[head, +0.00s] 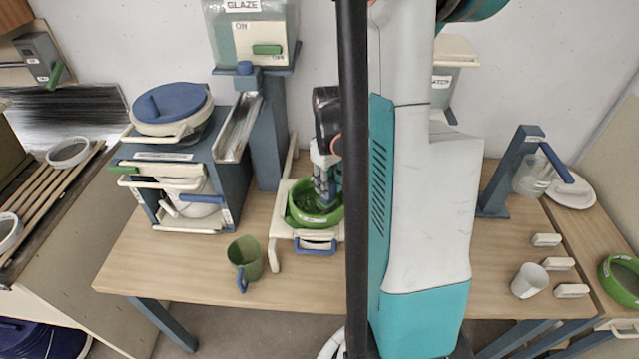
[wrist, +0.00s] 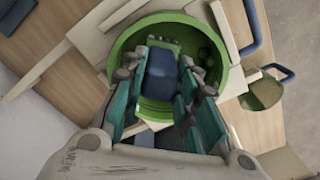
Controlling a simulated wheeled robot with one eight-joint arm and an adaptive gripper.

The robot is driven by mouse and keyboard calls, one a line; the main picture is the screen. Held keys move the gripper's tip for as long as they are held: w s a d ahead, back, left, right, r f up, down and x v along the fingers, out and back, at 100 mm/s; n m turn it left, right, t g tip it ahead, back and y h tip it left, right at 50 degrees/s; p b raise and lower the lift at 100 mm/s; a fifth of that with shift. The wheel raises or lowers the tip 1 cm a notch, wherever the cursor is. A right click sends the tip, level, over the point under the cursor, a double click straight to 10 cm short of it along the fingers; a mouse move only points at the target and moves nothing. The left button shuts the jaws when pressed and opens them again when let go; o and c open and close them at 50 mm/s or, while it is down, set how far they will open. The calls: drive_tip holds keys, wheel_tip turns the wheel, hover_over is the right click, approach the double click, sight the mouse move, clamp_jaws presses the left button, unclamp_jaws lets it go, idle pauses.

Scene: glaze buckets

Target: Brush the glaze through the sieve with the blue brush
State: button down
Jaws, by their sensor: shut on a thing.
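The green round sieve (head: 303,216) sits on a cream stand on the wooden table, left of my arm in the head view. In the wrist view the sieve (wrist: 127,50) shows as a green ring with a green inside and a few darker green lumps at its right. My gripper (head: 328,180) points down into the sieve. In the wrist view my gripper (wrist: 164,85) is shut on the blue brush (wrist: 161,72), between the teal fingers. The brush's green head (wrist: 157,42) is within the sieve's rim. Whether it touches the mesh I cannot tell.
A green mug (head: 245,258) stands left of the sieve, near the table's front edge. A blue-grey frame (head: 232,165) with a blue-lidded pot (head: 172,105) stands further left. A glaze dispenser (head: 252,45) is behind.

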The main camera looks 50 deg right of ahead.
drive_tip(key=shift+s+d, duration=0.25)
drive_tip(key=shift+s, duration=0.05)
drive_tip(key=shift+w, duration=0.1)
drive_tip(key=shift+w+a+b, duration=0.15)
drive_tip(key=shift+w+a, duration=0.5)
drive_tip(key=shift+w, duration=0.3)
drive_tip(key=shift+w+a+b, duration=0.15)
drive_tip(key=shift+w+a, duration=0.55)
drive_tip(key=shift+w, duration=0.25)
drive_tip(key=shift+w+a+b, duration=0.15)
drive_tip(key=shift+w+a, duration=0.5)
drive_tip(key=shift+w, duration=0.3)
drive_tip(key=shift+s+d, duration=0.1)
drive_tip(key=shift+s+d, duration=1.05)
drive_tip(key=shift+s, duration=0.2)
